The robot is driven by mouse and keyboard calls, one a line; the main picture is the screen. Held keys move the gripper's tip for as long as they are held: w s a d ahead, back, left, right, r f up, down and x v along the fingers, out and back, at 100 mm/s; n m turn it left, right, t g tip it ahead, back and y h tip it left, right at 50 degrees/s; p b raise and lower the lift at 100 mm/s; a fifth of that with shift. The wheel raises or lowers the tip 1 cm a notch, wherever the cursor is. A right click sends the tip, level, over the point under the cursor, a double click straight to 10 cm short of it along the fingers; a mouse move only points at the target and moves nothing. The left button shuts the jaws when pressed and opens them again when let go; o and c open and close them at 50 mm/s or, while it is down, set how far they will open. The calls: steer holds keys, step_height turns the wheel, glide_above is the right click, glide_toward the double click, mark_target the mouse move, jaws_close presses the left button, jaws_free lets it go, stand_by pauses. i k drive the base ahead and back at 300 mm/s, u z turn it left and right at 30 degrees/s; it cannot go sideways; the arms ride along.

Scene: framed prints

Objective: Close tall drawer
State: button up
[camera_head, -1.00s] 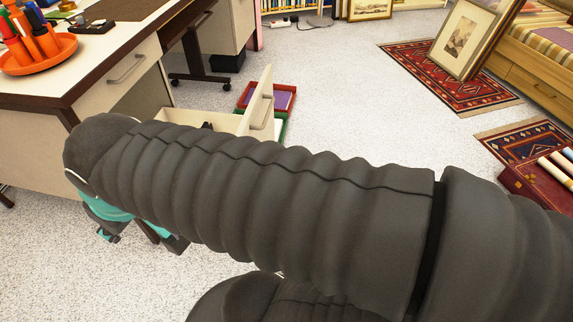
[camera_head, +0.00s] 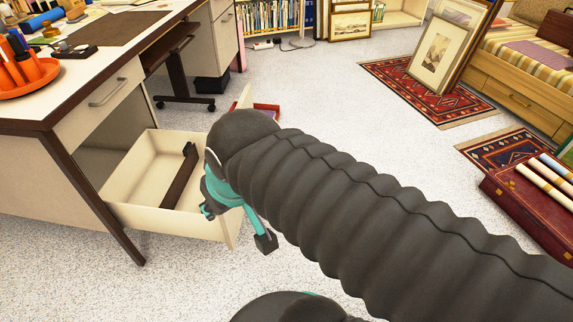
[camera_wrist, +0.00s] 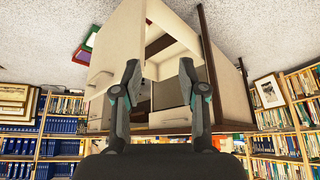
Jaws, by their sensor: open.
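The tall drawer (camera_head: 140,212) is a cream box pulled far out of the desk's lower pedestal. A dark brown divider (camera_head: 180,176) lies inside it. Its front panel is mostly hidden behind my arm in the head view; the panel's top corner shows above the arm. My gripper (camera_head: 238,226) is at the drawer's front end, with its fingers apart and nothing seen between them. In the wrist view the picture is upside down, and my gripper (camera_wrist: 158,82) is spread in front of the drawer (camera_wrist: 170,22). I cannot tell whether a finger touches the drawer.
The desk (camera_head: 60,112) has a shut upper drawer (camera_head: 103,98) with a metal handle. A red tray (camera_head: 266,108) is on the floor behind the drawer front. Patterned rugs and a dark red chest (camera_head: 530,205) are at right. Carpet in front is clear.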

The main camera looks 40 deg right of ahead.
mark_target(134, 193)
steer(key=z, duration=0.6)
steer(key=i, duration=0.45)
steer(key=z, duration=0.6)
steer(key=k, duration=1.25)
steer(key=i, duration=0.55)
steer(key=u, duration=0.8)
steer(key=i, duration=1)
steer(key=z, duration=0.3)
